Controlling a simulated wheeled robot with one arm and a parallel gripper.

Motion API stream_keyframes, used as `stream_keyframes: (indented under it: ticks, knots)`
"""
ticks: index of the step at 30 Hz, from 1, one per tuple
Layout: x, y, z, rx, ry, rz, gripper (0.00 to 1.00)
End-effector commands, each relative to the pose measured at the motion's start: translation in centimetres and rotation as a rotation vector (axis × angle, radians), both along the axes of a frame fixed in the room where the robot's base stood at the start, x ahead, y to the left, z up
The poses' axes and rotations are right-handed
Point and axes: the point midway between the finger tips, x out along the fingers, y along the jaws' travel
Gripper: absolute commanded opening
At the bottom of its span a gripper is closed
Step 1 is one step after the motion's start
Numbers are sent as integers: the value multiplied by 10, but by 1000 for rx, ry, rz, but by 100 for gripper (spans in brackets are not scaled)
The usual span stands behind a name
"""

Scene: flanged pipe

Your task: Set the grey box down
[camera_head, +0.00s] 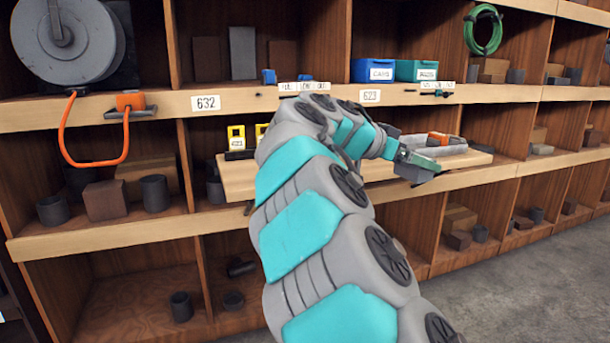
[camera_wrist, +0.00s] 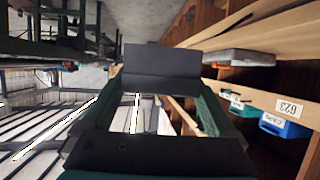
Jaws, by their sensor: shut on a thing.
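The grey box (camera_wrist: 162,68) shows in the wrist view as a dark grey block held between the two green fingers of my gripper (camera_wrist: 160,100). In the head view my gripper (camera_head: 418,164) is at the right end of the arm, in front of the shelving by the wooden board. The box is hard to make out there, as it is small and dark against the gripper. It is held in the air; I see no surface touching it.
A wooden board (camera_head: 237,181) sticks out from the shelving, partly hidden by my arm. A light grey tray (camera_head: 455,150) with an orange thing lies on its right part. Blue (camera_head: 373,71) and teal (camera_head: 416,71) bins stand on the shelf above. Yellow items (camera_head: 236,138) stand at the board's left.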

Motion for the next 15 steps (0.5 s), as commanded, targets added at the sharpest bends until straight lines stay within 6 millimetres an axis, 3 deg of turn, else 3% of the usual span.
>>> stream_keyframes:
  ticks: [8, 15]
  knots:
    - [14, 1, -16, 0, 0, 49, 25]
    - [35, 3, -42, -1, 1, 122, 25]
